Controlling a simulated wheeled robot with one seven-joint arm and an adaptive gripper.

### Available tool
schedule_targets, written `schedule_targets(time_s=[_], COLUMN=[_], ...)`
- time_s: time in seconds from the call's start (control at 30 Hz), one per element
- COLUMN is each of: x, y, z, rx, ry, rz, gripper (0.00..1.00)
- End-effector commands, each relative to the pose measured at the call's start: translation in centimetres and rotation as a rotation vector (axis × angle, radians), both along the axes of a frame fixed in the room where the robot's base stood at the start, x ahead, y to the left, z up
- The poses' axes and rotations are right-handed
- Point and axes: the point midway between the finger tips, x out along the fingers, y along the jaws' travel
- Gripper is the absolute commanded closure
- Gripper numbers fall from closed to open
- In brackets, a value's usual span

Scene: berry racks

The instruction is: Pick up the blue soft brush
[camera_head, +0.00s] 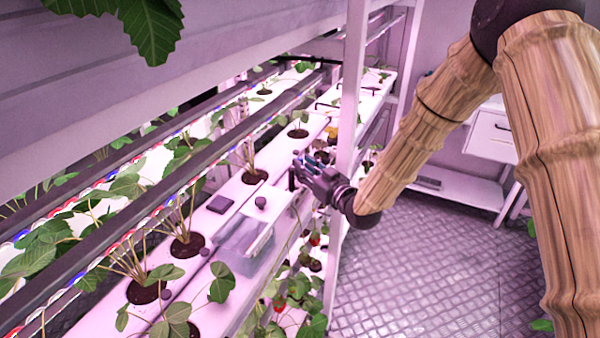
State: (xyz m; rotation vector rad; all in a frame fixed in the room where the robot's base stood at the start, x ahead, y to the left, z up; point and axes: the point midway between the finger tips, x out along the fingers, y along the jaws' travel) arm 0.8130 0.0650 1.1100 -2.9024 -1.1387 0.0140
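My gripper (302,168) is small in view, at the end of my arm, over the edge of the white planting rack (268,160) beside the upright post. Its fingers point left toward the rack. A small bluish patch shows at the gripper, but I cannot tell whether it is the blue soft brush or part of the gripper. No brush is clearly visible elsewhere. The fingers are too small and dark to tell whether they are open or shut, or hold anything.
A clear box (240,238) with a pale lid, a dark square piece (220,204) and a small dark round thing (261,202) are on the rack left of my gripper. Strawberry plants (185,215) grow along it. A white post (352,85) stands close by. Floor (420,265) is clear at right.

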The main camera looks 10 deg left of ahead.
Motion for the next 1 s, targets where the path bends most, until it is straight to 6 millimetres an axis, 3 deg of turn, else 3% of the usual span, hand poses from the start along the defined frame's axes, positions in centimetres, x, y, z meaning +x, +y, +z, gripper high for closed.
schedule_targets(time_s=[0.2, 0.47, 0.63, 1.0], x=[1.5, 1.7, 1.7, 1.7], y=[1.5, 1.6, 1.7, 1.6], z=[0.1, -0.1, -0.1, 0.1], rx=[-0.002, -0.001, -0.001, -0.001], ry=[0.001, 0.001, 0.001, 0.001], rz=[0.001, 0.001, 0.001, 0.001], gripper=[0.73, 0.73, 0.97, 0.97])
